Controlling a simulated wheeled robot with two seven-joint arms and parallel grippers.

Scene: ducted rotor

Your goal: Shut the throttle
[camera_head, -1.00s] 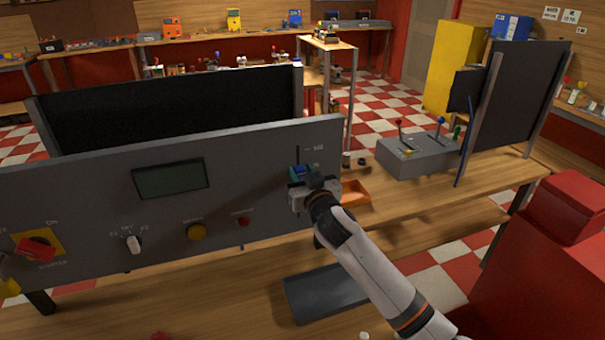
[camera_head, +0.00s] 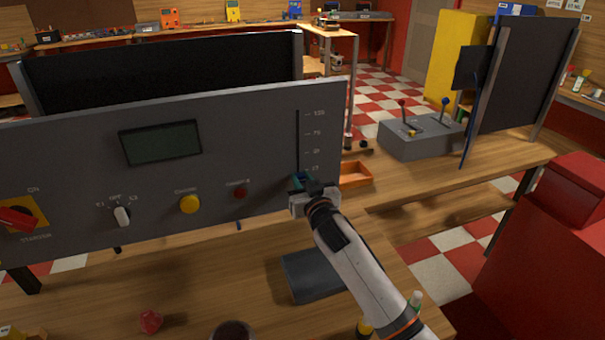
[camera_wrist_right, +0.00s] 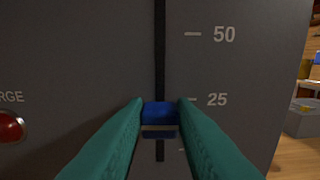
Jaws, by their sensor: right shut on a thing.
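The throttle is a slider in a vertical black slot (camera_head: 297,140) at the right end of the grey control panel (camera_head: 75,175). Its blue knob (camera_wrist_right: 160,113) shows in the right wrist view, just below the 25 mark, with a stretch of slot visible under it. My right gripper (camera_head: 302,182) has its teal fingers (camera_wrist_right: 160,118) on both sides of the knob, shut on it. In the head view the fingers hide most of the knob. My left gripper is not in view.
The panel also carries a dark display (camera_head: 160,143), a red starter switch (camera_head: 17,218), a selector knob (camera_head: 122,215), a yellow button (camera_head: 189,204) and a red button (camera_head: 240,193). An orange tray (camera_head: 356,174) and a grey lever box (camera_head: 420,137) stand to the right.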

